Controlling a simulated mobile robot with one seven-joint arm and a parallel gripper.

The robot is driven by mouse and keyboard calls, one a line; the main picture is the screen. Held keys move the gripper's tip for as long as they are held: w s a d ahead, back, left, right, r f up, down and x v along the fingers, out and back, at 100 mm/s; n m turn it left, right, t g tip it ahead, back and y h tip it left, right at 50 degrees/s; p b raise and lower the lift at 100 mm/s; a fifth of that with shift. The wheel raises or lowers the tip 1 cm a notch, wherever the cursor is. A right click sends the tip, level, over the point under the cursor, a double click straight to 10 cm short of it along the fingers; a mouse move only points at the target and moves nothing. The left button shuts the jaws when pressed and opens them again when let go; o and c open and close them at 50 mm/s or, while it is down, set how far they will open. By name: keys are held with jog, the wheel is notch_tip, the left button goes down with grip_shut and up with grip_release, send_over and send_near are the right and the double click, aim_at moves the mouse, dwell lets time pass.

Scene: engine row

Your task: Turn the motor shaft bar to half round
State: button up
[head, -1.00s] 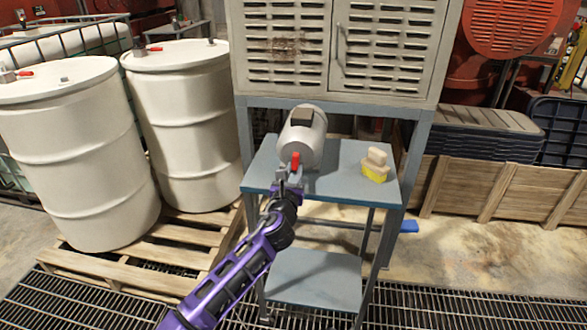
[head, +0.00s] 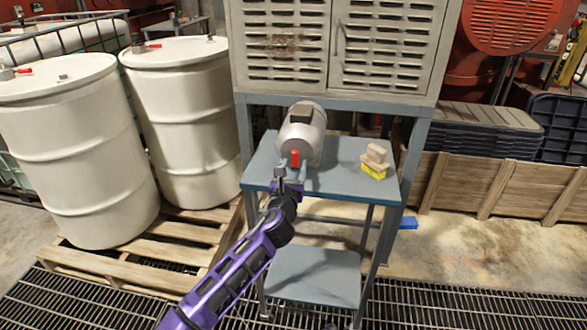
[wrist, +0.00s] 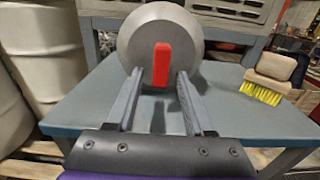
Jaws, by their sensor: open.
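The motor (head: 303,133) is a grey cylinder with a dark box on top, lying on the blue-grey table with its round end facing me. The red shaft bar (head: 295,158) sits on that end face. In the wrist view the bar (wrist: 162,65) stands upright near the middle of the face. My gripper (wrist: 160,78) is open, with one finger on each side of the bar's lower part and gaps showing on both sides. In the head view my gripper (head: 291,172) is just in front of the motor. Whether the fingertips touch the motor face, I cannot tell.
A brush with yellow bristles (head: 374,170) stands on the table (head: 340,182) to the right of the motor. A grey louvred cabinet (head: 335,45) rises behind. White drums (head: 75,150) stand on a pallet at left. The table's front right is clear.

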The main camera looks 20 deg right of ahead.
jog(key=shift+s, duration=0.1)
jog(key=p+v, duration=0.5)
jog(key=v, duration=1.2)
jog(key=shift+a, duration=0.2)
